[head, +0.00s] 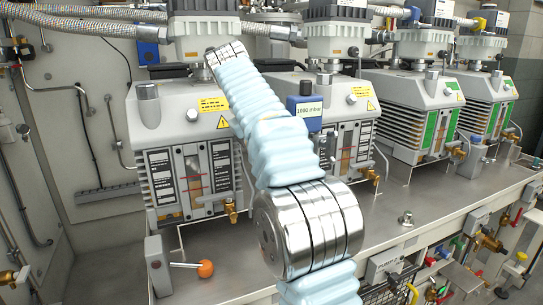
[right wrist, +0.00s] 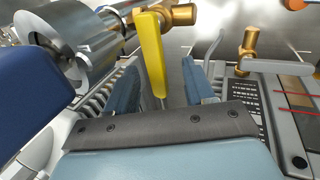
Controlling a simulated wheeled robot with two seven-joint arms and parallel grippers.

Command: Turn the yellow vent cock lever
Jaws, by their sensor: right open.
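The yellow vent cock lever (right wrist: 150,48) stands in the upper middle of the right wrist view, joined to a brass cock body (right wrist: 178,15). My right gripper (right wrist: 158,75) is open, with one blue-grey finger on each side of the lever's lower end. A gap shows on both sides, wider on the right. In the head view my arm in its pale blue sleeve crosses the middle and covers part of the pumps; the yellow lever and the right gripper's fingers do not show there. My left gripper is in neither view.
A blue gauge reading 1000 mbar (head: 309,112) stands beside my arm. Several grey pumps line the bench, one at left (head: 160,120). Another brass cock (right wrist: 249,50) is right of the gripper. An orange ball knob (head: 205,268) is at the bench front.

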